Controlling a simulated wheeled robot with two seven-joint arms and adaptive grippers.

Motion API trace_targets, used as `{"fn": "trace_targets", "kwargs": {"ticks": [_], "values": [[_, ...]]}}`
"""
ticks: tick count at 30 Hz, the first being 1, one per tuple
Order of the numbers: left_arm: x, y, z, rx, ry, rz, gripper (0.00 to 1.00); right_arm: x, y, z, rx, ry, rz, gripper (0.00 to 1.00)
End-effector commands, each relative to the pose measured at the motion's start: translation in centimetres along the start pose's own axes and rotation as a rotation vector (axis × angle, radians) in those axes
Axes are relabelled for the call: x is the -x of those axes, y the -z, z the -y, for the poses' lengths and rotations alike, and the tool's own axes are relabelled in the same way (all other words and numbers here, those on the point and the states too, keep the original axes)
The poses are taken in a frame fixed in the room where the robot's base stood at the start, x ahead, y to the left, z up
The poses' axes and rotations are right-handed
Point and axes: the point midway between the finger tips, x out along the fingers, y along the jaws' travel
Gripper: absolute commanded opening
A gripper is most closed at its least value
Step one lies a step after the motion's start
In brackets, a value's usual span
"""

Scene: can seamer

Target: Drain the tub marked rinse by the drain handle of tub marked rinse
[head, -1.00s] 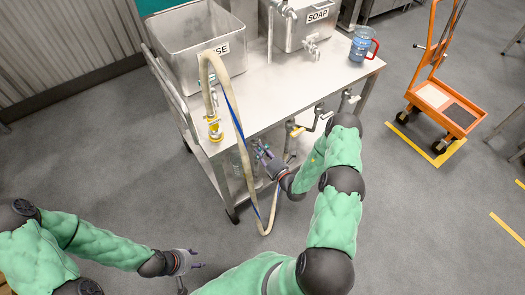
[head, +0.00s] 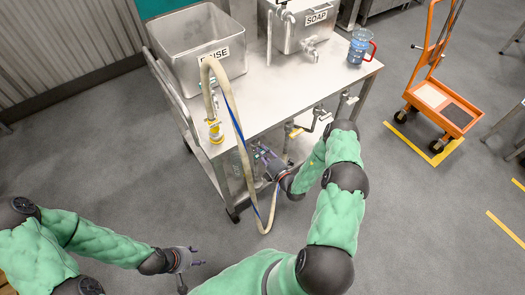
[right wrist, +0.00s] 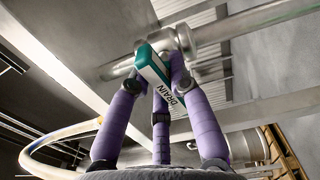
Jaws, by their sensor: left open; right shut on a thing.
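The steel tub marked RINSE (head: 180,68) stands at the back left of the steel table, with its label (head: 213,56) on the front. My right gripper (head: 262,158) is under the table's front edge, below and in front of this tub. In the right wrist view its purple fingers (right wrist: 165,75) are shut on a green and white drain handle (right wrist: 160,73) marked DRAIN, beside a steel pipe and valve (right wrist: 160,42). The tub's name cannot be read on the handle. My left gripper (head: 192,262) is open and empty at lower left, away from the table.
A beige hose (head: 238,128) arches over the table's front left and hangs near my right gripper. A tub marked SOAP (head: 300,30) and a blue jug (head: 359,47) stand on the table (head: 280,95). An orange cart (head: 445,105) is at right. The left floor is clear.

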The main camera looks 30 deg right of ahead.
Motion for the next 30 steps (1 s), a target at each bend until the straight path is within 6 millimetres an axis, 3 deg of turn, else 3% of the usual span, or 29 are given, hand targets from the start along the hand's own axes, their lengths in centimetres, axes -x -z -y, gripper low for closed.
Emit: {"fn": "trace_targets", "kwargs": {"ticks": [9,26,27,30], "values": [[0.34,-0.01,-0.12,0.000,0.000,0.000,0.45,0.00,-0.16,0.09,-0.142,0.001,0.001,0.00],[0.38,-0.02,-0.13,0.000,0.000,0.000,0.45,0.01,-0.17,0.16,-0.178,0.001,0.002,0.00],[0.38,-0.02,-0.14,0.000,0.000,0.000,0.45,0.01,-0.18,0.16,-0.178,0.001,0.002,0.23],[0.38,-0.02,-0.14,0.000,0.000,0.000,0.45,0.01,-0.16,0.16,-0.178,0.001,0.002,0.45]]}}
